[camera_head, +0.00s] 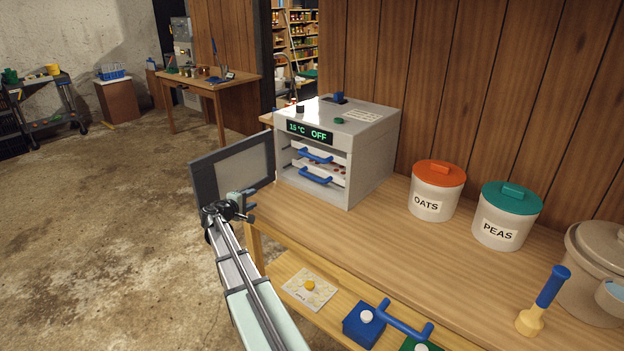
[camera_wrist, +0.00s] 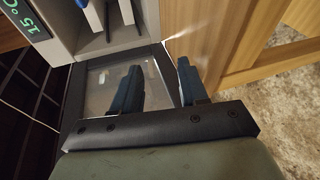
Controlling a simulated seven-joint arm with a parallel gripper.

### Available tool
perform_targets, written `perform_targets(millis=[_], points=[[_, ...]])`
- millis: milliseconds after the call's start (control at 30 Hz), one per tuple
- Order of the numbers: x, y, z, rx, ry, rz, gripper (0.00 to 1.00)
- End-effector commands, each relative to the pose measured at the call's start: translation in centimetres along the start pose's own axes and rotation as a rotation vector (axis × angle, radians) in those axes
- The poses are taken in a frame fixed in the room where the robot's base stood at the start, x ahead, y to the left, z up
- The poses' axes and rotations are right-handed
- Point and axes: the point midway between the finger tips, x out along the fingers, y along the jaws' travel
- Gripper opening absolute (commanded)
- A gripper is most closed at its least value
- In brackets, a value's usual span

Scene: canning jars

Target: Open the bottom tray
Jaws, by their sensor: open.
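A grey box appliance (camera_head: 360,160) stands on the bench with its front open. Its display reads 15 °C OFF. Inside are two trays with blue handles, one above the other. The bottom tray's handle (camera_head: 315,177) sits below the upper tray's handle (camera_head: 314,156). Both trays look pushed in. My gripper (camera_head: 250,206) is open and empty, left of and below the handles, near the open door (camera_head: 232,170). In the wrist view my gripper (camera_wrist: 158,75) shows both fingers apart, over the door panel (camera_wrist: 97,88). Blue handles show at the top, apart from the fingers.
The open door sticks out at the left of the appliance. White jars labelled OATS (camera_head: 438,195) and PEAS (camera_head: 505,222) stand to the right on the bench (camera_head: 375,243). A lower shelf holds a blue-handled item (camera_head: 403,320). The floor at left is clear.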

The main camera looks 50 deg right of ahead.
Motion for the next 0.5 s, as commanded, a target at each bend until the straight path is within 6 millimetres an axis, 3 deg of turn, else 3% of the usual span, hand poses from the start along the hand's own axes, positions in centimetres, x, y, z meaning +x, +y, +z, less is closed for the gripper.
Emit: perform_targets(millis=[33, 200, 300, 500], points=[[2.0, 1.4, 1.9, 0.020, -0.044, 0.011, 0.43], [6.1, 4.0, 7.4, 0.073, -0.161, 0.031, 0.43], [7.5, 4.9, 9.5, 0.092, -0.204, 0.038, 0.43], [8.8, 5.5, 11.1, 0.107, -0.236, 0.044, 0.43]])
